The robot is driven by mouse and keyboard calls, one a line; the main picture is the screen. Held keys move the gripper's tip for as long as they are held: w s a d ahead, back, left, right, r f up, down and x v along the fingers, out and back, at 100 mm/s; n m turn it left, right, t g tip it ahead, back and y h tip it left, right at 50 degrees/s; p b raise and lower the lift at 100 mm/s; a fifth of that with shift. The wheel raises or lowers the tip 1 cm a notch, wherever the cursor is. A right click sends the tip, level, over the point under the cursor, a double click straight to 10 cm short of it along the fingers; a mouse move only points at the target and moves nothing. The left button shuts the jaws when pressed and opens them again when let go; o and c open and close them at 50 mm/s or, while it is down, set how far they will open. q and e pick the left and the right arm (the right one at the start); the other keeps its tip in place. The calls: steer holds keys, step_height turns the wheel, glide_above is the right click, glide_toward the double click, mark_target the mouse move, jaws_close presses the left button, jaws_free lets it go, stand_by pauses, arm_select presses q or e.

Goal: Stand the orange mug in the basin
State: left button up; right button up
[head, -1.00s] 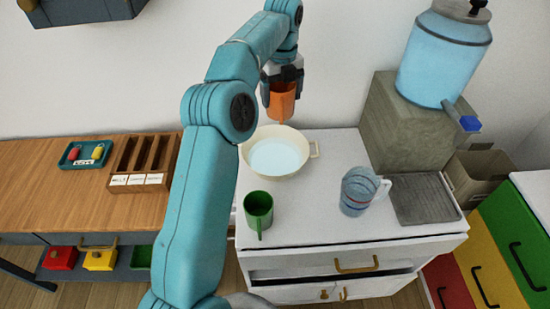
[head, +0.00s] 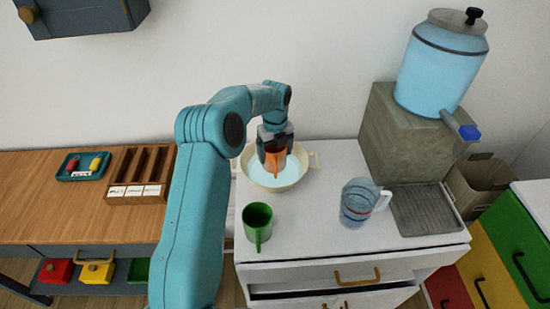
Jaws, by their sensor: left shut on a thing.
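The orange mug (head: 275,162) is held by my left gripper (head: 275,155), which is shut on it and points down. The mug is over or inside the cream basin (head: 299,178), within its rim as seen from here. The basin stands on the white cabinet top and has light blue water or a blue bottom inside. I cannot tell whether the mug touches the basin's bottom. The gripper fingers hide part of the mug. My right gripper is not in view.
A green mug (head: 258,222) stands just in front of the basin. A clear jug (head: 358,203) stands to the right, beside a grey drain tray (head: 424,209). A blue water dispenser (head: 440,70) sits on a stone block (head: 402,135). Bare cabinet top (head: 310,220) lies between green mug and jug.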

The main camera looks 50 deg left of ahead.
arm_select(q)
step_height(320, 180, down, 3)
steer(key=shift+f, duration=0.1)
steer(key=shift+f, duration=0.15)
steer(key=o, duration=1.1)
steer(key=shift+r, duration=0.2)
step_height(320, 180, up, 12)
steer(key=shift+r, duration=0.1)
